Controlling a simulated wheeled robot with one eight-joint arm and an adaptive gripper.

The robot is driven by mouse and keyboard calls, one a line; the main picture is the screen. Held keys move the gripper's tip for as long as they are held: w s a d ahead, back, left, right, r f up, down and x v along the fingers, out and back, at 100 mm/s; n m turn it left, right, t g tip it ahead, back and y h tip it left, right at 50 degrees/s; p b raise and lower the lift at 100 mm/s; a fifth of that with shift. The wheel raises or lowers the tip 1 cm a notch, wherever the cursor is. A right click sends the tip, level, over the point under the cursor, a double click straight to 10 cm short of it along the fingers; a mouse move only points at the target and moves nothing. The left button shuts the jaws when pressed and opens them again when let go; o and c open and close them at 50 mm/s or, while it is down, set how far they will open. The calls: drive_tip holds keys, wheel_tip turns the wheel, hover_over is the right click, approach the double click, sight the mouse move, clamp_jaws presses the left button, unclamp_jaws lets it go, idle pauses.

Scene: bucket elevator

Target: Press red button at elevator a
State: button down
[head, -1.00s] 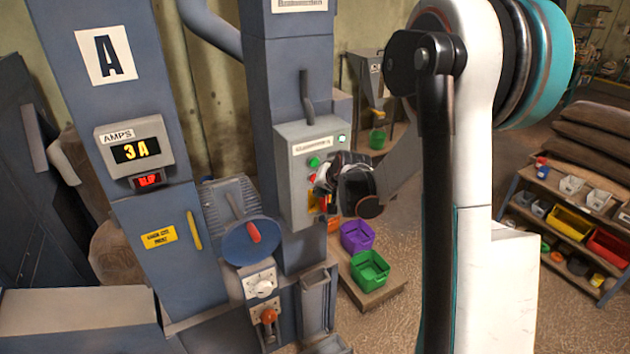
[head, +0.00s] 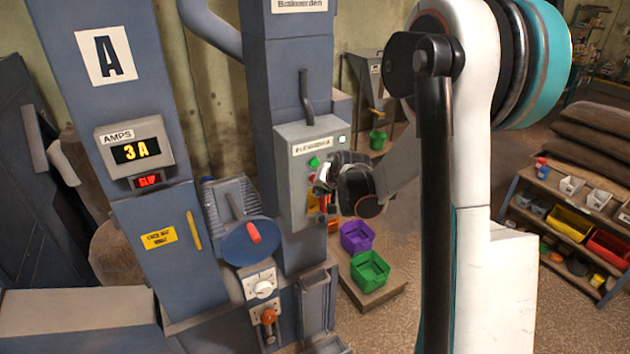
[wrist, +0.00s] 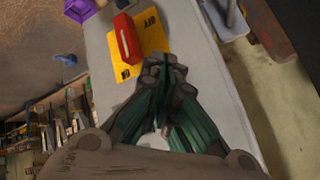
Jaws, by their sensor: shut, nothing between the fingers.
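Elevator A's blue-grey column (head: 110,130) bears a large "A" sign. A grey control box (head: 296,190) hangs on the column to its right. It carries a green button (head: 314,162) and a small red button (head: 311,179) below it, partly covered by my gripper. My gripper (head: 322,184) is at the box's front face, shut and empty. In the wrist view its closed fingertips (wrist: 165,66) are close to the box face, beside a yellow plate (wrist: 152,40) with a red switch handle (wrist: 127,37). I cannot tell whether the fingertips touch the box. The red button does not show there.
A blue disc with a red handle (head: 254,233) and a dial (head: 262,284) sit left of and below the box. Purple (head: 356,236) and green (head: 369,270) bins stand on a low platform below. A shelf with bins (head: 570,220) stands at right.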

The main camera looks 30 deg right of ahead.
drive_tip(key=shift+w, duration=0.15)
idle(0.4)
drive_tip(key=shift+w, duration=0.3)
drive_tip(key=shift+w+b, duration=0.35)
drive_tip(key=shift+w, duration=0.15)
idle(0.9)
drive_tip(key=shift+s, duration=0.95)
drive_tip(key=s+b, duration=0.1)
drive_tip(key=s, duration=0.4)
drive_tip(key=shift+d, duration=0.1)
idle(0.9)
